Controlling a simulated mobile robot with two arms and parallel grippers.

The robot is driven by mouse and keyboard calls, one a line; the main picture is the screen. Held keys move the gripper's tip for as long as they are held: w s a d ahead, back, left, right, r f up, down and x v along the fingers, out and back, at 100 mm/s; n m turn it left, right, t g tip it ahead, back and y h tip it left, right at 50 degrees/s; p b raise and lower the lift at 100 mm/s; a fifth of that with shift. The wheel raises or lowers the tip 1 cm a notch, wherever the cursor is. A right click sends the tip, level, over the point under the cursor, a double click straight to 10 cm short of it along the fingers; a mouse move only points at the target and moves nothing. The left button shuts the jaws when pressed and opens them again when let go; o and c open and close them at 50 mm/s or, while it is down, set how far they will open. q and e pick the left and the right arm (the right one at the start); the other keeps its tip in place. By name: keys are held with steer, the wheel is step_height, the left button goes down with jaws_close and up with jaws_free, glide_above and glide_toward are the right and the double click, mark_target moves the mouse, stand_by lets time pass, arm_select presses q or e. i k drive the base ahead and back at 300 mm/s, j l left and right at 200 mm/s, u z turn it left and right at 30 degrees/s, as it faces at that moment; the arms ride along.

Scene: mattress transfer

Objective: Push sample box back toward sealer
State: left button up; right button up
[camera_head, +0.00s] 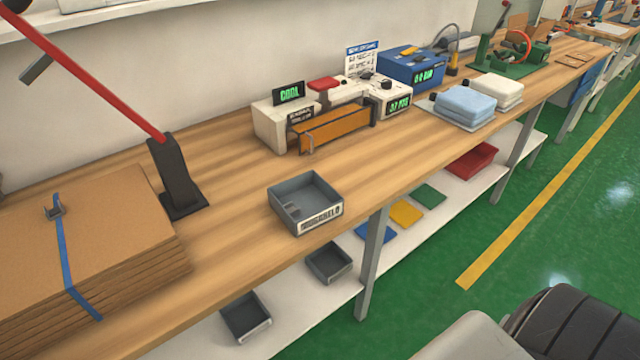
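The sample box (305,203) is a grey, open-topped tray with a small inner compartment and a white label on its front. It stands upright near the front edge of the wooden bench (240,245). The sealer (268,127), white with an orange-brown front bar and green displays, stands behind it toward the wall. A strip of bare bench separates box and sealer. Neither of my grippers is in view.
Strapped cardboard (90,220) and a black stand (177,178) with a long red lever are left of the box. Folded cloths (465,104) and a blue device (411,68) are to the right. Grey bins (328,262) and coloured pads are on the shelf below.

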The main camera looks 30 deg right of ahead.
mark_target(319, 203)
steer(key=z, duration=0.9)
